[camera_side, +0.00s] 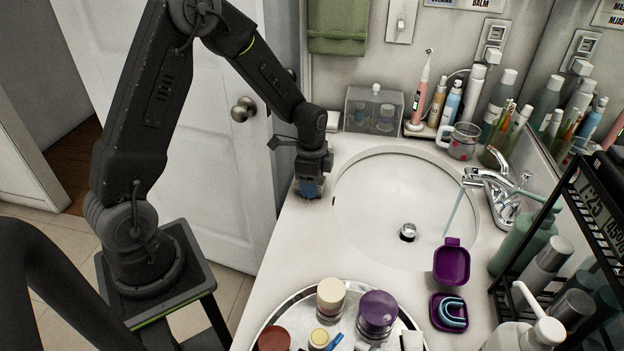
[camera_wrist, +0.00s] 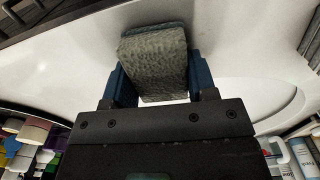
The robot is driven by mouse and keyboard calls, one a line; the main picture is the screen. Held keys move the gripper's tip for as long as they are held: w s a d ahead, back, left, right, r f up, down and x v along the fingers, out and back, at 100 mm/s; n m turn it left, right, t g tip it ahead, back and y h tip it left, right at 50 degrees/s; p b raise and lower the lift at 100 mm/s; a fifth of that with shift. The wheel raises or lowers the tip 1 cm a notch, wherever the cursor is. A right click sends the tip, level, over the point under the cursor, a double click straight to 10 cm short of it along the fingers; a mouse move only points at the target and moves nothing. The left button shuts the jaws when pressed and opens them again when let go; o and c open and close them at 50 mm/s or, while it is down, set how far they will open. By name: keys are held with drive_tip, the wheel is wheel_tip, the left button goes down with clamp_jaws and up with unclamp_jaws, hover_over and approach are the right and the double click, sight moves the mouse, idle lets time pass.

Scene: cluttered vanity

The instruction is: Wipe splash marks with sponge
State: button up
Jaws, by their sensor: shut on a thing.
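My gripper (camera_side: 311,187) is at the left rim of the white sink, low over the counter. In the wrist view my gripper (camera_wrist: 160,85) is shut on a grey, rough-faced sponge (camera_wrist: 155,60), with a blue finger on each side of it. In the side view the sponge is mostly hidden by the gripper; I cannot tell whether it touches the counter. The sink (camera_side: 385,215) is white and oval with a metal drain. No splash marks can be made out clearly on the counter (camera_side: 290,245).
A chrome faucet (camera_side: 490,195) stands right of the sink. Bottles, a glass mug (camera_side: 459,141) and a clear box (camera_side: 373,108) line the back. A purple case (camera_side: 452,262) and a round tray (camera_side: 262,325) with jars are in front. A black rack (camera_side: 590,215) stands at right.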

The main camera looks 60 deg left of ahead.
drive_tip(key=shift+f, duration=0.4)
